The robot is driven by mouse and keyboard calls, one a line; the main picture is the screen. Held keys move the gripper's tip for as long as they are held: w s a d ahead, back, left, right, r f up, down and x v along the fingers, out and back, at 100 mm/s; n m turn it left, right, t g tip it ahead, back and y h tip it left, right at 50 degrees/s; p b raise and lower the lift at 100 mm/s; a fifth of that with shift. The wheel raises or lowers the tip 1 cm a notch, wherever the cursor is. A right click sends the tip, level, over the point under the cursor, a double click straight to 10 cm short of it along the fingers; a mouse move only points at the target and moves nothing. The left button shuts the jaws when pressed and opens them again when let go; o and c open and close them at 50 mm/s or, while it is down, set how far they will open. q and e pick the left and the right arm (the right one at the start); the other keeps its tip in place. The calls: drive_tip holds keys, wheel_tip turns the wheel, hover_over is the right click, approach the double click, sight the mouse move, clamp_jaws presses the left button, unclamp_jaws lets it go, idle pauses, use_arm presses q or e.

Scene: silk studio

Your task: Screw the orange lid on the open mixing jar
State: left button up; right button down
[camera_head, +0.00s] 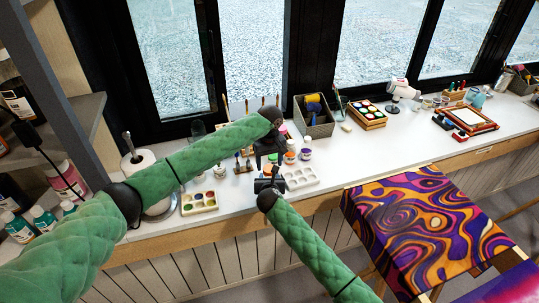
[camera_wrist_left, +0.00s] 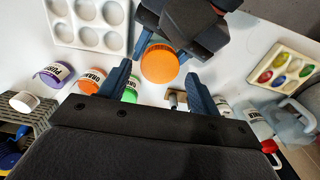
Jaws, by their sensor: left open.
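The orange lid (camera_wrist_left: 160,63) shows as a round disc from above in the left wrist view. It lies ahead of the space between the two blue fingers of my left gripper (camera_wrist_left: 158,86). That gripper is open and empty; in the head view it points down at the counter (camera_head: 268,158). My right gripper (camera_wrist_left: 163,48) is right at the lid, with a finger on either side of it. In the head view, it sits at the counter's front (camera_head: 270,182). The mixing jar is hidden beneath the lid and grippers. I cannot tell whether the lid is seated or the right jaws touch anything.
A white palette (camera_head: 300,178) lies right of the grippers; a paint tray (camera_head: 199,202) lies left. Lidded paint jars (camera_head: 305,154) and a grey basket (camera_head: 314,118) stand behind to the right. A paper roll (camera_head: 147,172) stands at left. The patterned cloth (camera_head: 425,225) hangs in front.

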use_arm(q)
drive_tip(key=shift+f, duration=1.05)
drive_tip(key=c, duration=1)
drive_tip(key=m, duration=0.9)
drive_tip(key=shift+m, duration=0.4)
